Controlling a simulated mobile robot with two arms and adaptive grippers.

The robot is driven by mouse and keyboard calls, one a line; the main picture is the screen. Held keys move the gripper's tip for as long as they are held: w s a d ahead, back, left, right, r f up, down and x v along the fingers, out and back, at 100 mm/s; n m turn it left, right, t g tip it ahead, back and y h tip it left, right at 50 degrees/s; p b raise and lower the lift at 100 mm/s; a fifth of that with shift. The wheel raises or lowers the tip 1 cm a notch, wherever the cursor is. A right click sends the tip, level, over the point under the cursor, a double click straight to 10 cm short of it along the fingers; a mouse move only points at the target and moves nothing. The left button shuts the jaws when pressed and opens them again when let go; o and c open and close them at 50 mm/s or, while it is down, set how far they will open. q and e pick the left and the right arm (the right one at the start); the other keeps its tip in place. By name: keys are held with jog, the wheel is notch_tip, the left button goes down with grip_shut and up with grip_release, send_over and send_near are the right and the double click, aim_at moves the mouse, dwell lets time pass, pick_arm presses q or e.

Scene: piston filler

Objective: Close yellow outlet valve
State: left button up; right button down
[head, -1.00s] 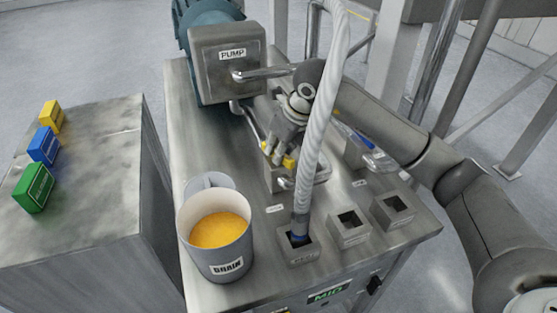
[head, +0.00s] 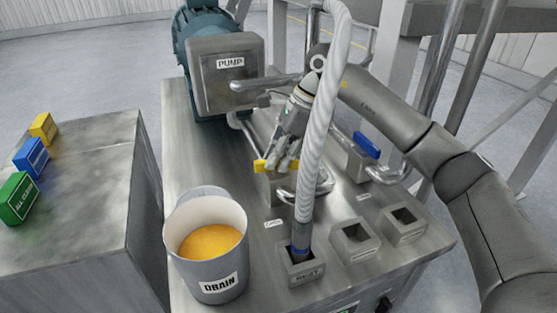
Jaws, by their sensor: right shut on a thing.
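The yellow outlet valve handle (head: 262,166) sits on a metal valve block (head: 272,188) in front of the pump. It lies roughly left to right in the head view, with its left end showing clearly. My right gripper (head: 284,161) reaches down from above, its fingers shut on the yellow handle. The fingers hide part of the handle. The ribbed white hose (head: 322,110) passes just right of the gripper and hides part of the valve area. My left gripper is not in view.
The pump (head: 227,75) stands behind the valve. A drain bucket (head: 208,270) with orange liquid stands front left. A blue valve handle (head: 367,145) is to the right. The hose end sits in a front socket (head: 302,278), beside two empty sockets. Coloured blocks lie on the left cabinet (head: 85,170).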

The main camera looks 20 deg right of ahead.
jog(key=shift+w+r+n+g, duration=0.1)
jog(key=shift+n+g, duration=0.3)
jog(key=shift+n, duration=0.8)
jog(key=c, duration=1.4)
grip_release()
jog(key=shift+c, duration=0.2)
jog(key=v, duration=1.2)
